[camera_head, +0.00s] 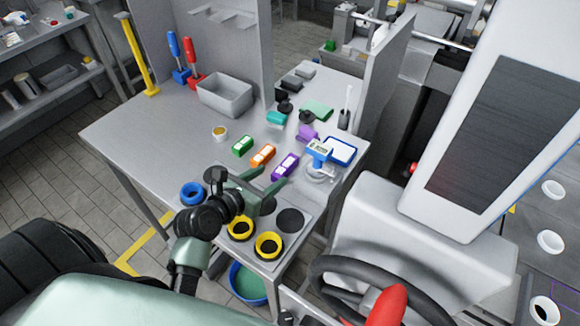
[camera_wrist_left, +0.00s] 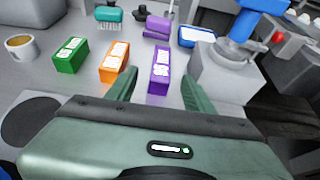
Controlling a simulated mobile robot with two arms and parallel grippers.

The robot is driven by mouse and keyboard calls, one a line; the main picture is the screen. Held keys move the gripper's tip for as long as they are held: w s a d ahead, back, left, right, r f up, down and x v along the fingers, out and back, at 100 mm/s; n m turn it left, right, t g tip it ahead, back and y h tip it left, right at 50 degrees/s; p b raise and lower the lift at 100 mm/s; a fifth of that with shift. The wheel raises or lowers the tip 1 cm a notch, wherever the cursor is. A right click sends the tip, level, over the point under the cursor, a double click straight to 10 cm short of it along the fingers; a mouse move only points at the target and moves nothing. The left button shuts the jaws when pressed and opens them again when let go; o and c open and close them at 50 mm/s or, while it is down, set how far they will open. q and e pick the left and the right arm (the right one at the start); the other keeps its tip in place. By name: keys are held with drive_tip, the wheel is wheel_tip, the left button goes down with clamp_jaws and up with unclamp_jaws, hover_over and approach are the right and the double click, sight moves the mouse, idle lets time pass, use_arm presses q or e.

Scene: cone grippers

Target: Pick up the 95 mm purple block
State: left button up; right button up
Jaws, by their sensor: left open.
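A purple block (camera_head: 285,167) with a white label stands on the grey table, right of an orange block (camera_head: 263,155) and a green block (camera_head: 242,146). In the left wrist view the purple block (camera_wrist_left: 159,72) is upright, just beyond the fingertips and between their lines. The label's print is too small to read. My left gripper (camera_head: 274,175) is open and empty, its fingers pointing at the purple block from the near side; both fingers show in the left wrist view (camera_wrist_left: 159,78). A second purple object (camera_head: 307,133) lies farther back. My right gripper is not in view.
A blue-and-white device (camera_head: 319,152) stands close right of the purple block, with a blue-rimmed tray (camera_head: 340,151) beside it. A small cup (camera_head: 220,133) and a grey bin (camera_head: 225,95) stand left. Yellow rings (camera_head: 268,246) and a blue ring (camera_head: 193,194) lie nearer me.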

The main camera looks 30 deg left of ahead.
sight(283, 168)
use_arm(q)
drive_tip(key=x, duration=0.3)
drive_tip(key=shift+w+r+p, duration=0.1)
drive_tip(key=shift+r+p, duration=0.1)
drive_tip(key=shift+p, duration=0.1)
drive_tip(key=shift+x, duration=1.9)
drive_tip(key=shift+d, duration=0.1)
drive_tip(key=c, duration=0.9)
clamp_jaws()
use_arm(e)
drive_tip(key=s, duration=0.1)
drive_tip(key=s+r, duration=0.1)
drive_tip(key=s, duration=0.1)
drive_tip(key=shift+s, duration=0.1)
